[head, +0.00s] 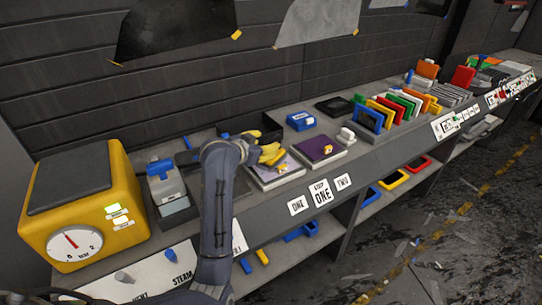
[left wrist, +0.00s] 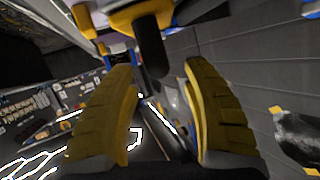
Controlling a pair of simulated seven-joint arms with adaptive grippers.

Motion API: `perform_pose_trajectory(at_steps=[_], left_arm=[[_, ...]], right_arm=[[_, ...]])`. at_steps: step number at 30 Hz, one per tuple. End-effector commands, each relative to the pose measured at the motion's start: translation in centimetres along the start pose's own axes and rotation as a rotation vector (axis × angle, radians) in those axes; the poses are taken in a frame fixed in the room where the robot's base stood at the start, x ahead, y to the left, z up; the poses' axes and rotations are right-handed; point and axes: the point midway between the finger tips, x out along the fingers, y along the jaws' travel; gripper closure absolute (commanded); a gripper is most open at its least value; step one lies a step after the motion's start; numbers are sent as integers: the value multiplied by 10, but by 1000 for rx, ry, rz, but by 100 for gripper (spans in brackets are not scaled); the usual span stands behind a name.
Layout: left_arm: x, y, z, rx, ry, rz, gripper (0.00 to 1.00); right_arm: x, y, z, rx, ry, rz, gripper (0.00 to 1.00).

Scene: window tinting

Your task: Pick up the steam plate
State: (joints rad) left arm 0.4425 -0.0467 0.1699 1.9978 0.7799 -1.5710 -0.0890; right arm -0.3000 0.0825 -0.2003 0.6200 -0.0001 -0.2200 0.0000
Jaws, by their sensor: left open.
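No single object is clearly marked as the steam plate. A dark peg (left wrist: 151,48) shows beyond the fingertips. My right gripper is not in view.
A blue box (head: 301,121) and a black flat tray (head: 334,106) lie behind the plates. A rack of coloured frames (head: 395,108) stands to the right. The wall rises close behind the bench. Coloured frames lie on the lower shelf.

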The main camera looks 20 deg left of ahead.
Motion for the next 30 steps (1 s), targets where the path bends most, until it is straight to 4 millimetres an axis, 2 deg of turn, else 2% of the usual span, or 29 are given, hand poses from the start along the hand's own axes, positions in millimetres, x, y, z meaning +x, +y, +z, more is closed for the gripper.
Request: perform_pose_trajectory(at_steps=[3, 9, 21, 30], left_arm=[[16, 0, 0, -2, -1, 2, 51], [36, 0, 0, -1, 0, 0, 51], [41, 0, 0, 0, 1, 0, 53], [40, 0, 0, 0, 0, 0, 88]], right_arm=[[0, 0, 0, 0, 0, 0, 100], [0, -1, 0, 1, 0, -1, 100], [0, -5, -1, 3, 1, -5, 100], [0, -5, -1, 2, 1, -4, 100]])
